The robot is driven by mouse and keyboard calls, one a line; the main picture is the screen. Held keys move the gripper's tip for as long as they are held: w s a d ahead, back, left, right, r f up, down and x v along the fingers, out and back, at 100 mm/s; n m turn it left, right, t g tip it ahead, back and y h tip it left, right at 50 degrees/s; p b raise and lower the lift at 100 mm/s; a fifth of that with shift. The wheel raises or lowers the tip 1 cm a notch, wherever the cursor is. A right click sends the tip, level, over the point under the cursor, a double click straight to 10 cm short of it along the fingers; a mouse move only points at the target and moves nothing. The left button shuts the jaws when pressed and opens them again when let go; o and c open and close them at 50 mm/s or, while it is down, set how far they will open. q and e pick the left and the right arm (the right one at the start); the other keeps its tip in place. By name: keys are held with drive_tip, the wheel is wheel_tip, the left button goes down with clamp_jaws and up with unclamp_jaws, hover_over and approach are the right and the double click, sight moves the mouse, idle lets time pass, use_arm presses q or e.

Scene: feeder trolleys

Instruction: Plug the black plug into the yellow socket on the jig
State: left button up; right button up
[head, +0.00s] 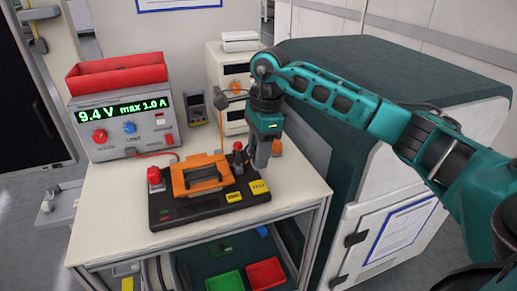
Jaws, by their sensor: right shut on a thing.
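The jig (185,218) is a black base on the white table, with an orange clamp-like body (203,174) on it. Two yellow blocks sit at its right front, one (233,197) and another (258,187) further right; which one is the socket I cannot tell. My right gripper (262,163) points down over the jig's back right corner, its grey fingers shut. What it grips, apparently the black plug, is mostly hidden by the fingers. A dark upright piece (239,160) with a reddish top stands just left of the fingers. My left gripper is not in view.
A power supply (122,119) reading 9.4 V stands at the back left, a red tray (116,76) on top. A red-topped post (155,178) is at the jig's left. A large green-and-white cabinet (372,214) stands right of the table. Green and red bins (265,273) are below.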

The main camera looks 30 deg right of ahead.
drive_tip(key=shift+f+b, duration=1.6)
drive_tip(key=shift+f, duration=1.2)
drive_tip(key=shift+f+b, duration=0.5)
drive_tip(key=shift+f, duration=0.1)
drive_tip(key=o, duration=1.1)
drive_tip(key=shift+r, duration=0.1)
drive_tip(key=r, duration=0.4)
drive_tip(key=d+r, duration=0.1)
drive_tip(key=r, duration=0.7)
drive_tip(key=shift+s+d+r, duration=0.15)
drive_tip(key=shift+d+r, duration=0.05)
drive_tip(key=shift+r, duration=0.2)
